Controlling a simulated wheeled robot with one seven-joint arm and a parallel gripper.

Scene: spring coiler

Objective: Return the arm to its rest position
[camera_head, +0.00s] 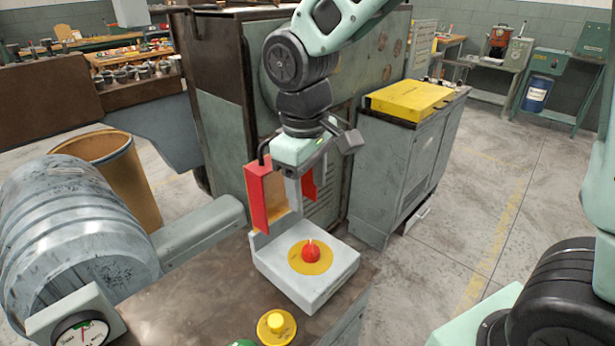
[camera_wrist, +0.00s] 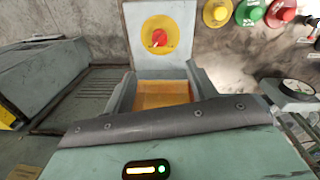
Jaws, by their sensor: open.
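My arm reaches down from the top of the head view, and my gripper (camera_head: 287,190) hangs with its red-sided fingers apart and nothing between them. It is above and slightly behind a grey box (camera_head: 335,283) with a red knob (camera_head: 311,252) on a yellow disc. The knob stands clear of the fingers. In the wrist view, my gripper (camera_wrist: 162,92) shows as two spread fingers, with an orange surface between them. The box (camera_wrist: 132,20) and its red knob (camera_wrist: 159,39) lie beyond the fingertips.
A yellow button (camera_head: 276,324) sits in front of the box; green (camera_wrist: 250,12) and red (camera_wrist: 281,12) buttons are beside it. A gauge (camera_head: 80,333) and ribbed metal drum (camera_head: 75,235) stand left. A machine cabinet (camera_head: 225,90) is close behind my arm. Open floor (camera_head: 490,190) lies right.

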